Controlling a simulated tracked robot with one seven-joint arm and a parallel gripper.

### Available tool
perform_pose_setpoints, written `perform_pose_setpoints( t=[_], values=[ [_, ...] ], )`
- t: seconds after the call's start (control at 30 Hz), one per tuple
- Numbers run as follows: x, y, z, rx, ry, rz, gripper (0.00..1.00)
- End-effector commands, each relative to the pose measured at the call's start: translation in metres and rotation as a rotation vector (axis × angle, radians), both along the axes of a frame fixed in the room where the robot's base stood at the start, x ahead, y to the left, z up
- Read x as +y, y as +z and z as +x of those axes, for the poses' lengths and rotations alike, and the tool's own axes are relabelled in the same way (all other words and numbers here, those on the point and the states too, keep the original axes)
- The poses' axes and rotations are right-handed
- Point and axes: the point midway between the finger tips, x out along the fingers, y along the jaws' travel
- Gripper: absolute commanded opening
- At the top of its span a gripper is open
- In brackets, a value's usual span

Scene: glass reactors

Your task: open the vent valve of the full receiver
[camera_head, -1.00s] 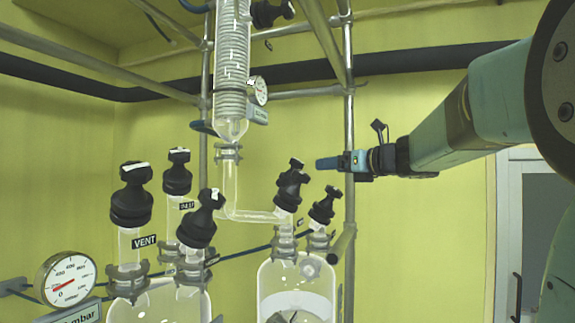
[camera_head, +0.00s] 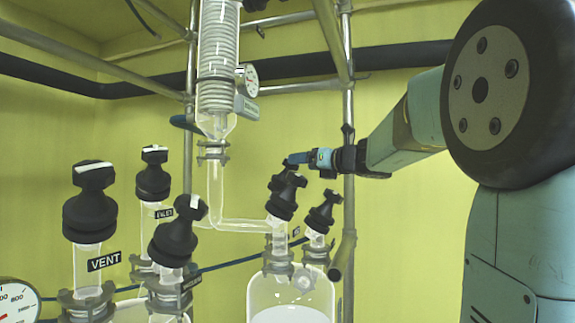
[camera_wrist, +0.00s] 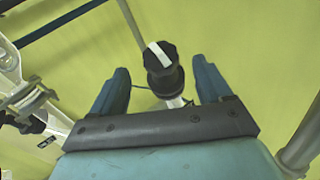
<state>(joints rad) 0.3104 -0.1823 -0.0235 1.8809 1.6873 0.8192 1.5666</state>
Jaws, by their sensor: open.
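The right glass vessel (camera_head: 262,296) holds something pale at the bottom edge of the head view. It carries two black valves, a larger one (camera_head: 287,192) by the glass pipe and a smaller one (camera_head: 322,214) to its right. My gripper (camera_head: 298,158) is open and appears just above the larger valve in the head view. In the wrist view, one black valve knob (camera_wrist: 162,60) with a white bar shows in the gap between the spread blue fingers. I cannot tell which of the two it is, nor whether the fingers reach around it. No readable vent label shows there.
The left vessel's valves include one labelled VENT (camera_head: 90,205), one labelled INLET (camera_head: 152,178) and a tilted one (camera_head: 176,235). A glass condenser (camera_head: 218,60) and metal frame pole (camera_head: 348,225) stand close to my arm. The pressure gauge (camera_head: 15,300) is at lower left.

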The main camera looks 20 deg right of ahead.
Motion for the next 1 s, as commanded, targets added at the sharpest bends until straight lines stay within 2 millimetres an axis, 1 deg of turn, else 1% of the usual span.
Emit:
perform_pose_setpoints(
  t=[0.1, 0.3, 0.5, 0.7, 0.93, 1.0],
  values=[
    [0.009, -0.001, 0.02, 0.002, 0.0, -0.001, 0.78],
    [0.023, -0.001, 0.048, 0.002, -0.003, 0.0, 0.78],
    [0.032, 0.0, 0.067, 0.001, -0.004, 0.0, 0.78],
    [0.036, 0.0, 0.074, 0.0, -0.003, -0.001, 0.78],
    [0.036, 0.0, 0.074, 0.0, -0.004, -0.001, 0.78],
    [0.036, 0.0, 0.074, 0.0, -0.004, -0.001, 0.71]
  ],
)
